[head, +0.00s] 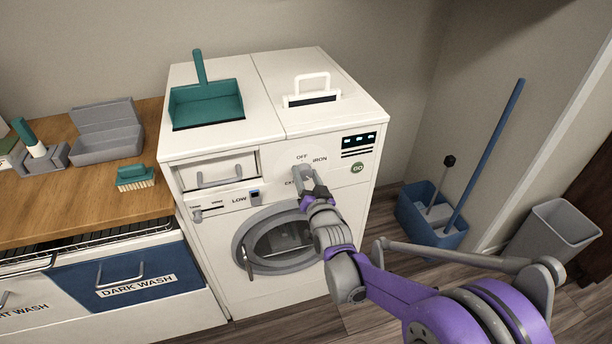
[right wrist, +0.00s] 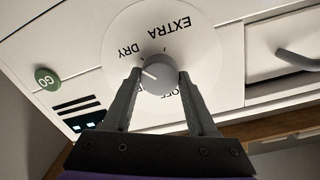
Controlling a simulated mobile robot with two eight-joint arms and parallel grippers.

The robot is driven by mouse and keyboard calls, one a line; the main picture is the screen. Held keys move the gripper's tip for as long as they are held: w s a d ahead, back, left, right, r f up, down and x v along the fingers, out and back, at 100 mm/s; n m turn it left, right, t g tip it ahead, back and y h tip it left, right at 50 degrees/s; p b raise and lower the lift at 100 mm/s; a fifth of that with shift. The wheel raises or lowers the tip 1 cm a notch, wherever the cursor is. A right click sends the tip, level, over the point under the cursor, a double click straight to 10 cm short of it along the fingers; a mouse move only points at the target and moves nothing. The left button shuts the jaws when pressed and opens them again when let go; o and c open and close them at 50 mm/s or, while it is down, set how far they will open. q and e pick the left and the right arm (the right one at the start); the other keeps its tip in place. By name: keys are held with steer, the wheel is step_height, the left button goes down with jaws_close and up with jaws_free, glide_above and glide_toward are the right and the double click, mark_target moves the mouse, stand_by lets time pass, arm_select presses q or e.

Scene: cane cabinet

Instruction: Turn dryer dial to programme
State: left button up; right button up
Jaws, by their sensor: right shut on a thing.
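The dryer (head: 240,160) is a white front-loader with a round door. Its dial is a grey knob (right wrist: 160,77) on a round white plate (right wrist: 195,48), seen upside down in the right wrist view. EXTRA and DRY show on the plate; OFF is partly covered by a finger. The white pointer mark on the knob points left in that view, on the side of DRY. In the head view the knob (head: 301,172) sits below OFF and left of IRON. My right gripper (right wrist: 158,78) is shut on the knob, a finger on each side. My left gripper is not in view.
A green GO button (head: 358,168) and a dark display (head: 358,141) lie right of the dial. A drawer (head: 220,172) is left of it. A teal dustpan (head: 206,104) and a white-handled item (head: 312,95) stand on top. A blue bucket (head: 430,222) stands on the floor.

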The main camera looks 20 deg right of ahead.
steer(key=o, duration=1.4)
steer(key=shift+c, duration=0.2)
steer(key=s, duration=1)
steer(key=shift+s+r, duration=0.15)
steer(key=shift+s, duration=0.25)
steer(key=s+n+g+p, duration=0.5)
steer(key=s+g+p, duration=0.5)
steer(key=s, duration=1.4)
steer(key=shift+s+d+r+g+p, duration=0.2)
steer(key=shift+s+r+g+p, duration=0.15)
steer(key=shift+g, duration=0.85)
